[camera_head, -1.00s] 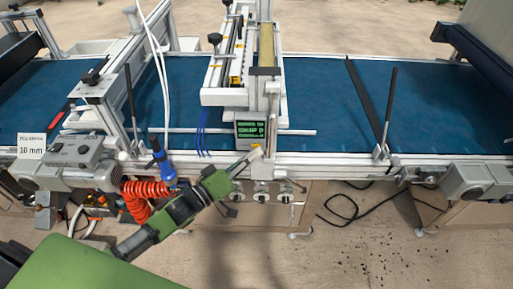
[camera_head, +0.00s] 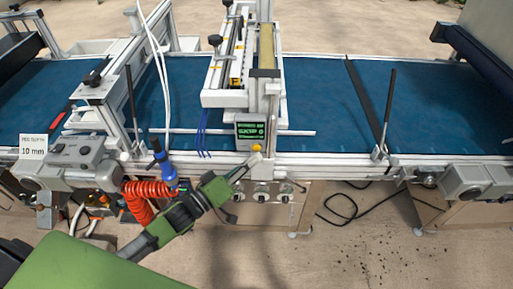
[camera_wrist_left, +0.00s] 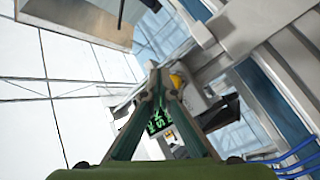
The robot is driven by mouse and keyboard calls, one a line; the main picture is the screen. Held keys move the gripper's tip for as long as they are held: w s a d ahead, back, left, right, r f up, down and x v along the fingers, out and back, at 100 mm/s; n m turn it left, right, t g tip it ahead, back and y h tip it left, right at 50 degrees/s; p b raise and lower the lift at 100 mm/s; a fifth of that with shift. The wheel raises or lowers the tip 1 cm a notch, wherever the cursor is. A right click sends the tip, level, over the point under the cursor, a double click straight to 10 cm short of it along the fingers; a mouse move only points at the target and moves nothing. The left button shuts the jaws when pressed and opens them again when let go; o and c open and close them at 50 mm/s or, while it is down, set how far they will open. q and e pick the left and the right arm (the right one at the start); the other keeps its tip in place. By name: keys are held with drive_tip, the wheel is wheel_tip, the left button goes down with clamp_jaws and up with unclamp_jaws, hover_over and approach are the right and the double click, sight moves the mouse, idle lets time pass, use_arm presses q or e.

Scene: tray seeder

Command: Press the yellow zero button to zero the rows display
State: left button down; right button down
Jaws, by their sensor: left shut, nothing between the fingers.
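The yellow zero button (camera_head: 256,147) sits just below the small display (camera_head: 250,130) on the front of the seeder. The display shows green text on black; its small digits are too blurred to read. My left gripper (camera_head: 247,160) is shut and empty, just below and left of the button, with a small gap apparent. In the left wrist view the shut fingertips (camera_wrist_left: 154,68) lie left of the yellow button (camera_wrist_left: 177,81). Part of the display (camera_wrist_left: 158,123) shows between the fingers there. My right gripper is in neither view.
A blue conveyor belt (camera_head: 330,90) runs behind a metal front rail (camera_head: 340,160). Round knobs (camera_head: 262,194) sit below the display. A coiled orange hose (camera_head: 145,195) hangs beside my left arm. A control box (camera_head: 77,152) stands at the left. Blue tubes (camera_head: 201,135) hang left of the display.

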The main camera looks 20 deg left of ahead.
use_arm(q)
drive_tip(key=s+p, duration=0.1)
drive_tip(key=s, duration=0.1)
drive_tip(key=s+d+p, duration=0.1)
drive_tip(key=s, duration=0.2)
drive_tip(key=shift+d, duration=0.2)
drive_tip(key=shift+w, duration=0.1)
idle(0.7)
